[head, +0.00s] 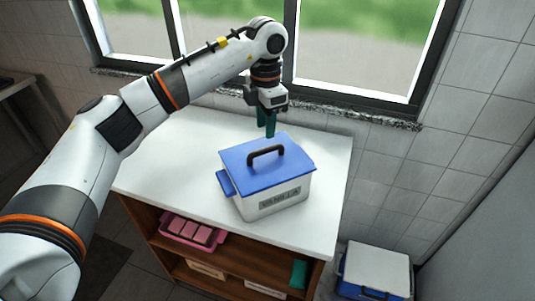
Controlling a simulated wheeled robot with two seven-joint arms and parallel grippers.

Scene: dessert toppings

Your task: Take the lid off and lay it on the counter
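A white box labelled VANILLA (273,201) stands on the white counter (185,140). A blue lid (290,162) with a dark arched handle (265,153) covers its top. My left gripper (268,132) points down above the far edge of the lid, behind the handle and apart from it. Its greenish fingers are seen nearly edge-on, so I cannot tell the gap between them. Nothing shows held in it. My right gripper is out of view.
The counter is clear left of the box, with a narrow strip to its right. A shelf below holds a pink tray (190,241). A blue and white cooler (374,271) stands on the floor at right. The window sill (350,114) runs behind.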

